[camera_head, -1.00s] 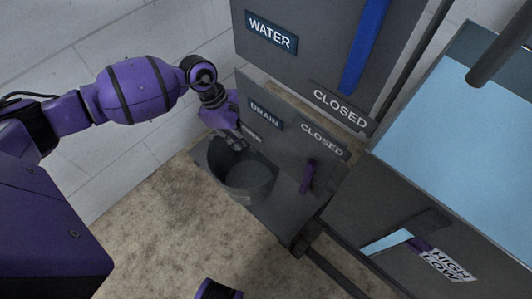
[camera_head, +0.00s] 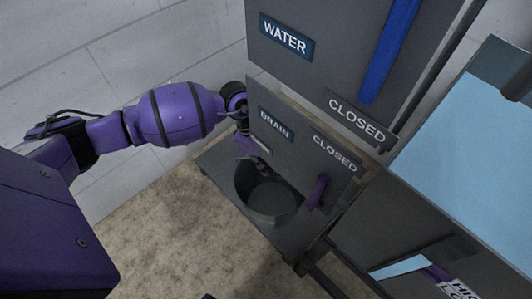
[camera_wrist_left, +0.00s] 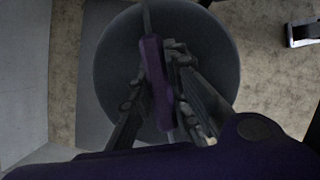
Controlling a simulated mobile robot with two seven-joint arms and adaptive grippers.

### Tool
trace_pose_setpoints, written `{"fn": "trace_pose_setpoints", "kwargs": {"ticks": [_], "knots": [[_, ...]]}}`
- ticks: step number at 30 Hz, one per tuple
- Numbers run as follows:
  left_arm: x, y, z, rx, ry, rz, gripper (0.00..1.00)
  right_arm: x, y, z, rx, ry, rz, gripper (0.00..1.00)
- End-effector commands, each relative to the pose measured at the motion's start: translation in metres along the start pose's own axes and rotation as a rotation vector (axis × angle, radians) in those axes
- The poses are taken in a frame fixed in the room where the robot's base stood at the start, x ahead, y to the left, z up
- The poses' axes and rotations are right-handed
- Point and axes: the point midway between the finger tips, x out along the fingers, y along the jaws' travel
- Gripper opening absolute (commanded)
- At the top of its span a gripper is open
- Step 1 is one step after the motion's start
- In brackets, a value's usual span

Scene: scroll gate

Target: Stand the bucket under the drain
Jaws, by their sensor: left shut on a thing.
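The dark grey bucket (camera_head: 268,203) is at the grey platform (camera_head: 222,172) in front of the panel with the DRAIN sign (camera_head: 275,125). I cannot tell whether its base touches the platform. In the left wrist view, the left gripper (camera_wrist_left: 177,72) is shut on the purple grip of the bucket's handle (camera_wrist_left: 154,75), above the round bucket (camera_wrist_left: 112,62). The drain outlet itself is not clearly seen. My right gripper is out of view.
A purple lever (camera_head: 317,192) sticks out of the drain panel right of the bucket, below a CLOSED sign (camera_head: 335,153). The WATER panel (camera_head: 330,50) with a blue strip stands above. A light-blue-topped tank (camera_head: 470,130) stands at right. The floor (camera_head: 165,240) at lower left is clear.

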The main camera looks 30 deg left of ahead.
Motion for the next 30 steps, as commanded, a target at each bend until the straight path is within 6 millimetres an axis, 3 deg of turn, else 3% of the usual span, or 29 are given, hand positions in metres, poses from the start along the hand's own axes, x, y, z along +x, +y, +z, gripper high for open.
{"fn": "trace_pose_setpoints", "kwargs": {"ticks": [3,4,8,20,30], "knots": [[0.001,0.002,0.001,0.002,-0.002,0.004,0.0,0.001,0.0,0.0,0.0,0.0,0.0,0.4],[0.002,0.001,0.0,0.001,-0.001,0.002,0.17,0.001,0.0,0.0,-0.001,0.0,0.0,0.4],[0.001,0.001,0.0,0.001,-0.001,0.002,0.34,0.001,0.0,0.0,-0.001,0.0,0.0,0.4],[-0.006,0.002,0.001,0.002,0.0,0.004,0.35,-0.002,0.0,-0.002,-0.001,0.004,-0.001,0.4],[-0.074,0.002,0.002,0.003,0.002,0.007,0.35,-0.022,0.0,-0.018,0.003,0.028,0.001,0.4]]}}
